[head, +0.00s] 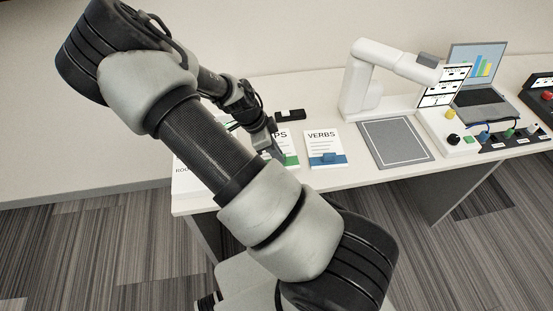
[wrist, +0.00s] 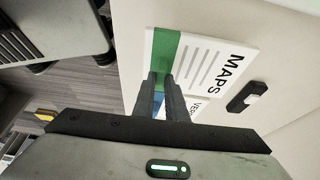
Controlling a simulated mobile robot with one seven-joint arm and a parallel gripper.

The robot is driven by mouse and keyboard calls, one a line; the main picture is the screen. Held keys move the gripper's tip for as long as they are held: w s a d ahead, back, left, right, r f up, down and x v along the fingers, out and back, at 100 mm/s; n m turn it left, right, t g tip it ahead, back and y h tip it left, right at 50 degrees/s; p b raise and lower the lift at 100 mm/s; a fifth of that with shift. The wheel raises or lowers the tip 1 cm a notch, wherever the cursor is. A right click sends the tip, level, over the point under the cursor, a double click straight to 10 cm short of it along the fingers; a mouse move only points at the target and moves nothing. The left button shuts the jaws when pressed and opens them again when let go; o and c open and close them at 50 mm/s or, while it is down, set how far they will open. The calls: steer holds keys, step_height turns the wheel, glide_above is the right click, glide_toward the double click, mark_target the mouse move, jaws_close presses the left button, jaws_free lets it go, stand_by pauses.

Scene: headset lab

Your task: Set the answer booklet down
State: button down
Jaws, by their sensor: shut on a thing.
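The MAPS booklet (wrist: 215,62) is white with a green band and shows close up in the wrist view. In the head view it (head: 292,142) is partly hidden behind my arm. My gripper (wrist: 168,82) is shut on it at the green band; the grasp shows only in part. In the wrist view it covers part of the VERBS booklet. I cannot tell how far it is above the table. The VERBS booklet (head: 324,146), white with a blue band and a blue tab, lies on the table to its right in the head view.
A grey mat with a white outline (head: 394,141) lies empty right of VERBS. A white arm-like device (head: 366,82), a laptop (head: 478,85) and a control panel (head: 450,130) stand further right. A black object (head: 290,115) lies behind the booklets. A white item (head: 187,180) is at the left edge.

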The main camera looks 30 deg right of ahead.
steer(key=shift+f, duration=1.55)
steer(key=shift+f, duration=0.1)
steer(key=c, duration=1.8)
jaws_free()
steer(key=shift+o, duration=0.2)
